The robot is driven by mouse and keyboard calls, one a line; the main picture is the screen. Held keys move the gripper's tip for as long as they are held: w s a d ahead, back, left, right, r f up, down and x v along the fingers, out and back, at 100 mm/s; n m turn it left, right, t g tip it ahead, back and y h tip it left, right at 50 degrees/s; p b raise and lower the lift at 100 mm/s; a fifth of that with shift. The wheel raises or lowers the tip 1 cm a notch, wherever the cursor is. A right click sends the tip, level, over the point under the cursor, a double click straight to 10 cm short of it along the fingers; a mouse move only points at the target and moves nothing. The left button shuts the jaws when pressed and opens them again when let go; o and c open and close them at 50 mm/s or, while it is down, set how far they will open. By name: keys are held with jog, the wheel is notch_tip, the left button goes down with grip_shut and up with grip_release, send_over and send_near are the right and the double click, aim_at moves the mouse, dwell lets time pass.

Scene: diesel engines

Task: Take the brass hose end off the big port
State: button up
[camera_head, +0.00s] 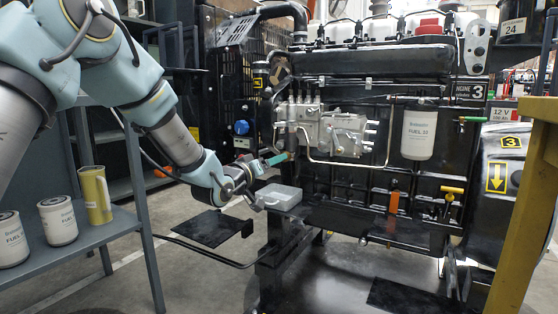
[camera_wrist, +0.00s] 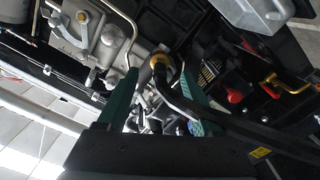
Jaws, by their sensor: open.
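The brass hose end (camera_wrist: 158,62) shows in the wrist view as a yellow-brass collar at the end of a black hose (camera_wrist: 170,82). The hose curves down from it between my fingers. My gripper (camera_wrist: 156,72) is open, with one green finger on each side of the hose end. I see no clear contact, and the gap to each finger is hard to judge. The big port behind the collar is hidden. In the head view my gripper (camera_head: 277,159) is at the left end of the engine (camera_head: 350,95), beside the pump; the hose end cannot be made out there.
A silver injection pump (camera_head: 335,130) with metal pipes is close to my gripper. A white fuel filter (camera_head: 419,133) and orange and yellow handles are farther right. A shelf (camera_head: 90,240) with filters and a jug stands left.

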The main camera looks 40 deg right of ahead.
jog(key=shift+x, duration=2.1)
grip_shut()
dwell(0.4)
